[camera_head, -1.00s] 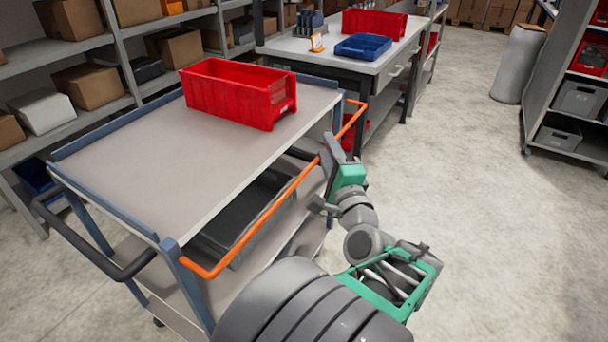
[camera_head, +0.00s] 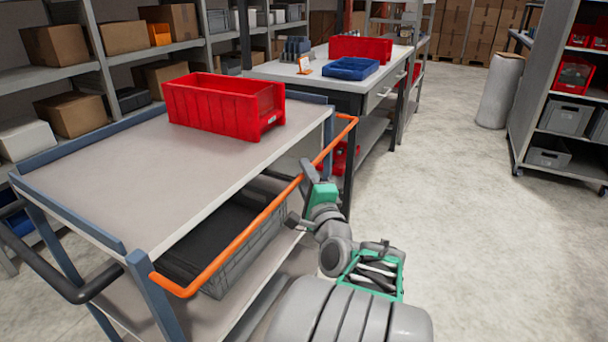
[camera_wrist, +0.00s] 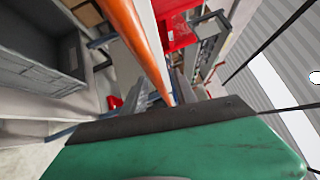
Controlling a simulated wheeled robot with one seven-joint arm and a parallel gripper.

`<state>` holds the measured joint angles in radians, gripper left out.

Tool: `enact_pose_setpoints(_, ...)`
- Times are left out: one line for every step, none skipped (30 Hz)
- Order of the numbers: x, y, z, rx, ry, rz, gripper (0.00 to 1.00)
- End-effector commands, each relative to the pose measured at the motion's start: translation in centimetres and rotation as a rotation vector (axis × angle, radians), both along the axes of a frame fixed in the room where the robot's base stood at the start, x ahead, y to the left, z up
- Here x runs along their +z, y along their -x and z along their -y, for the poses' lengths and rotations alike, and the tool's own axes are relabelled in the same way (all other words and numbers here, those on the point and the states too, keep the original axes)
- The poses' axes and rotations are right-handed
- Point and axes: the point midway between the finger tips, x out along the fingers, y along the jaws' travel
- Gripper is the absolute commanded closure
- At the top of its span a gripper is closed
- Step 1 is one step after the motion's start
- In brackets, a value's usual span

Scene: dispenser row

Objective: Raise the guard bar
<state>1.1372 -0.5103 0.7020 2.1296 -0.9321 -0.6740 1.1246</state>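The guard bar (camera_head: 248,232) is an orange rail along the near side of a grey cart, slanting below the level of its top shelf. My gripper (camera_head: 299,193) is at the bar's far half, with its fingers apart, one toward the upper side of the bar and one lower. In the wrist view the bar (camera_wrist: 137,30) runs down between the fingers (camera_wrist: 165,90), close to the green gripper body. Whether the fingers touch the bar cannot be told.
The cart top (camera_head: 150,165) carries a red bin (camera_head: 225,105). A grey crate (camera_head: 235,250) sits on the shelf behind the bar. A workbench (camera_head: 335,75) with a blue tray (camera_head: 350,68) stands beyond. The floor to the right (camera_head: 460,210) is clear.

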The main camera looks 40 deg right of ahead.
Motion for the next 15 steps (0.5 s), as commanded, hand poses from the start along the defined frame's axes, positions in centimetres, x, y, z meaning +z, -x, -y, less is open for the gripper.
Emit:
enact_pose_setpoints(-0.02, -0.35, 0.12, 0.0, -0.001, 0.0, 0.66)
enact_pose_setpoints(0.01, -0.46, 0.18, 0.001, -0.001, 0.0, 0.66)
enact_pose_setpoints(0.04, -0.53, 0.24, 0.0, -0.001, 0.0, 0.66)
enact_pose_setpoints(0.06, -0.53, 0.27, -0.001, -0.001, 0.0, 0.66)
enact_pose_setpoints(0.06, -0.53, 0.28, -0.001, -0.001, 0.0, 0.66)
enact_pose_setpoints(0.05, -0.5, 0.29, -0.001, -0.001, 0.0, 0.66)
enact_pose_setpoints(0.05, -0.49, 0.29, -0.002, -0.001, 0.0, 0.66)
enact_pose_setpoints(0.05, -0.49, 0.3, -0.002, -0.001, 0.0, 0.66)
enact_pose_setpoints(0.04, -0.48, 0.3, -0.002, -0.001, 0.0, 0.67)
enact_pose_setpoints(0.04, -0.47, 0.3, -0.002, -0.001, 0.0, 0.69)
enact_pose_setpoints(0.04, -0.47, 0.3, -0.002, -0.001, 0.0, 0.72)
enact_pose_setpoints(0.03, -0.45, 0.3, -0.002, -0.001, 0.0, 0.75)
enact_pose_setpoints(0.02, -0.46, 0.3, -0.002, -0.001, 0.0, 0.77)
enact_pose_setpoints(0.03, -0.45, 0.3, -0.002, -0.001, 0.0, 0.8)
enact_pose_setpoints(0.02, -0.45, 0.3, -0.002, -0.001, 0.0, 0.83)
